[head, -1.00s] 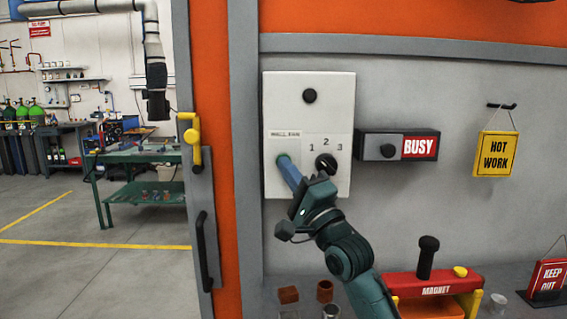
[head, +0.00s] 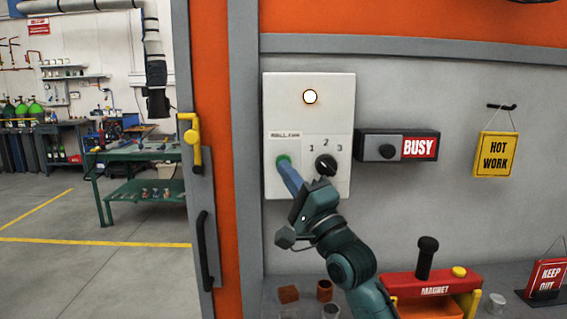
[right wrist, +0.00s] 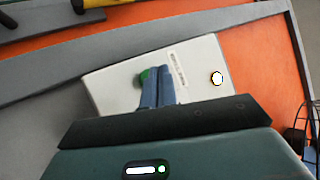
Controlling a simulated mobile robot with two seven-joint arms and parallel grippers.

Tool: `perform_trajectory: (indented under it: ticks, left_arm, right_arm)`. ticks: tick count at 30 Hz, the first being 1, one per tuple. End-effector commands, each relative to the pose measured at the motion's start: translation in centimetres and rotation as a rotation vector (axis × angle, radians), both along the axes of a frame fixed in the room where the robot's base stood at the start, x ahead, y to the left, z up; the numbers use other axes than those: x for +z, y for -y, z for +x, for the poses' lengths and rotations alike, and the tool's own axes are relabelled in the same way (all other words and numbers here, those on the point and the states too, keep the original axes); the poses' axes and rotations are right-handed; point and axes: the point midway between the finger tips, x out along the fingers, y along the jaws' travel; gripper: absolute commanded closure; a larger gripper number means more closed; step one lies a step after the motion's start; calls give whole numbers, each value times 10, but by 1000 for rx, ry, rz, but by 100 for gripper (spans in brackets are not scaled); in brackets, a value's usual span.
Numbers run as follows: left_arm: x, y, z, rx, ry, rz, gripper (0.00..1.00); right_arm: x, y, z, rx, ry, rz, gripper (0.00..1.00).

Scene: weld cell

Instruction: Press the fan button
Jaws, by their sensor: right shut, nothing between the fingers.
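The white wall panel (head: 335,105) carries a round lamp (head: 310,97), which is lit white, and a numbered black knob (head: 326,165). The green fan button (head: 283,160) sits at the panel's lower left under a small label (head: 285,134). My right gripper (head: 286,167) is shut and empty, its blue fingertips at the button and covering part of it. In the right wrist view the fingers (right wrist: 155,88) overlap the green button (right wrist: 147,77), and the lit lamp (right wrist: 217,78) shows to the right. I cannot tell exactly whether the tips touch. My left gripper is not in view.
A black box with a knob and BUSY sign (head: 420,147) is right of the panel. A HOT WORK sign (head: 496,155) hangs farther right. Below are a red MAGNET unit (head: 435,284) and small cups (head: 325,290). A door with a yellow latch (head: 193,143) is left.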

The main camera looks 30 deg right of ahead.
Motion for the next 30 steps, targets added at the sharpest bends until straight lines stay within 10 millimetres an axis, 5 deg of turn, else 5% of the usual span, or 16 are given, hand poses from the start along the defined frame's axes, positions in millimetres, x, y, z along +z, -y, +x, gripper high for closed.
perform_trajectory:
  ticks: [15,30]
  left_arm:
    - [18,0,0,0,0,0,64]
    - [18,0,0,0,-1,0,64]
  right_arm:
    - [1,-26,-43,0,-1,1,100]
    - [0,-29,-48,0,0,0,100]
